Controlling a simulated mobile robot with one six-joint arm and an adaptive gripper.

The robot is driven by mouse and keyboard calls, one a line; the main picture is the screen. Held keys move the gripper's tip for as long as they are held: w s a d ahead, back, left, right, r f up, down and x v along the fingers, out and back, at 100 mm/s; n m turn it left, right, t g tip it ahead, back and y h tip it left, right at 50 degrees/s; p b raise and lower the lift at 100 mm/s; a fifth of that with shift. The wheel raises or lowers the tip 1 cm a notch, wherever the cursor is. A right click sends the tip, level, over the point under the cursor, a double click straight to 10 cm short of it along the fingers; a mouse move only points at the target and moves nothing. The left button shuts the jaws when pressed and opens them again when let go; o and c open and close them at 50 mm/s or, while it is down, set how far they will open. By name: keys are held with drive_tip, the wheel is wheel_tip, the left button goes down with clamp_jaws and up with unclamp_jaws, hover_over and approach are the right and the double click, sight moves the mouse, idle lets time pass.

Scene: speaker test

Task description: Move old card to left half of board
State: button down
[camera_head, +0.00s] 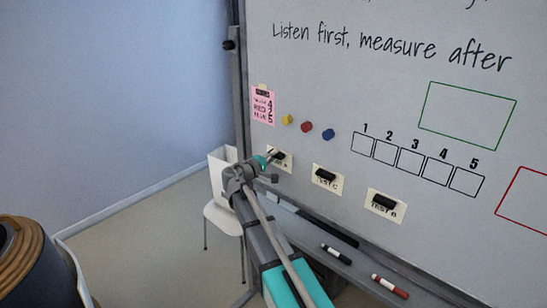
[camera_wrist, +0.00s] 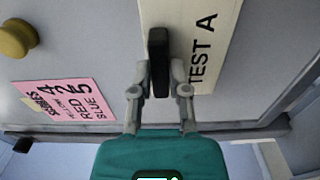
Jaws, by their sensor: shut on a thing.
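My gripper (camera_head: 270,158) is at the lower left of the whiteboard (camera_head: 345,85). It is shut on the black handle (camera_wrist: 159,42) of the TEST A card (camera_wrist: 218,30). In the head view, the gripper partly hides this cream card (camera_head: 287,165), which lies against the board. In the wrist view, a finger is on each side of the handle. TEST C (camera_head: 319,186) and TEST B (camera_head: 373,210) cards, each with a black handle, are to its right. A pink card (camera_head: 262,112) with writing is above left; it also shows in the wrist view (camera_wrist: 62,101). No readable label says which card is old.
Yellow (camera_head: 287,120), red (camera_head: 307,126) and blue (camera_head: 328,134) round magnets are above the cards. Numbered boxes (camera_head: 411,161), a green frame (camera_head: 467,117) and a red frame are further right. A white chair (camera_head: 222,217) stands left.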

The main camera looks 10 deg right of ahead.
drive_tip(key=shift+w+d, duration=0.25)
drive_tip(key=shift+d, duration=0.1)
idle(0.8)
drive_tip(key=c, duration=0.5)
unclamp_jaws()
drive_tip(key=shift+c, duration=0.2)
drive_tip(key=shift+o, duration=0.2)
drive_tip(key=o, duration=0.4)
drive_tip(key=shift+c, duration=0.2)
drive_tip(key=shift+s+a, duration=0.1)
drive_tip(key=shift+s, duration=0.05)
drive_tip(key=v, duration=0.6)
drive_tip(key=shift+s+a, duration=0.25)
drive_tip(key=shift+a, duration=0.05)
